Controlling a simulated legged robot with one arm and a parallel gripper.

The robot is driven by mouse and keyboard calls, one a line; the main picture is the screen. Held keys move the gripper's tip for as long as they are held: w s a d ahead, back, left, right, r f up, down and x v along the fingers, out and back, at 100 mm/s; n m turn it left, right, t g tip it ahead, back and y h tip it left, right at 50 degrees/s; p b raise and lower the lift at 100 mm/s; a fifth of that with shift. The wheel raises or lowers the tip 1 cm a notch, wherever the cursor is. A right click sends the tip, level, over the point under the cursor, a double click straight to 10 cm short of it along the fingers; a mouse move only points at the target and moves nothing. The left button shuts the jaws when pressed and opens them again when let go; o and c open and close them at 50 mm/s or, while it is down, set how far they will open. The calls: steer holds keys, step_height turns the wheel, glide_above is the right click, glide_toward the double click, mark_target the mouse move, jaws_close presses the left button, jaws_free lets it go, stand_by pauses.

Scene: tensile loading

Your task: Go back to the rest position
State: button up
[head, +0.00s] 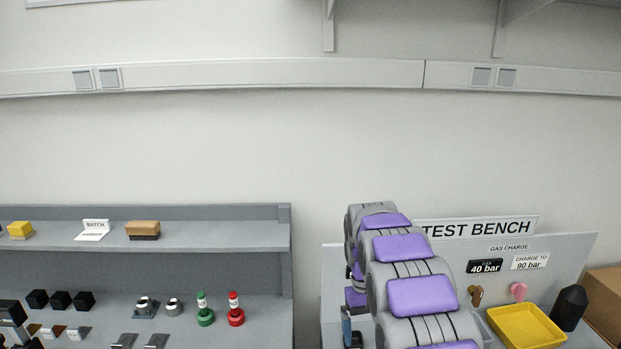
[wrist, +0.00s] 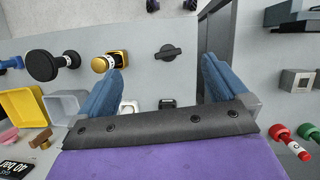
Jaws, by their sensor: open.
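My arm with purple pads reaches forward at the lower right of the head view, in front of the test bench panel (head: 575,250). In the wrist view my gripper (wrist: 162,78) has its two blue fingers spread wide apart with nothing held between them. Beyond the fingers are a grey bench surface, a black knob (wrist: 168,50) and small white and black fittings. In the head view only a bit of blue finger shows beside the arm at the bottom edge; the rest of the gripper is hidden or out of frame.
A yellow tray (head: 526,327), a black cylinder (head: 570,307) and a cardboard box (head: 606,300) are right of the arm. A grey shelf (head: 200,238) with small parts, including green and red pieces (head: 235,310), stands left. The wall above is clear up to the trunking.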

steer(key=s+r+b, duration=0.2)
steer(key=s+r, duration=0.3)
steer(key=s, duration=0.6)
steer(key=s+f+m+t+y+b, duration=0.1)
steer(key=s+f+t+b, duration=0.1)
steer(key=s, duration=2.5)
step_height(320, 180, down, 2)
steer(key=shift+f+m+b, duration=0.1)
steer(key=shift+m+b, duration=0.2)
steer(key=shift+b, duration=0.3)
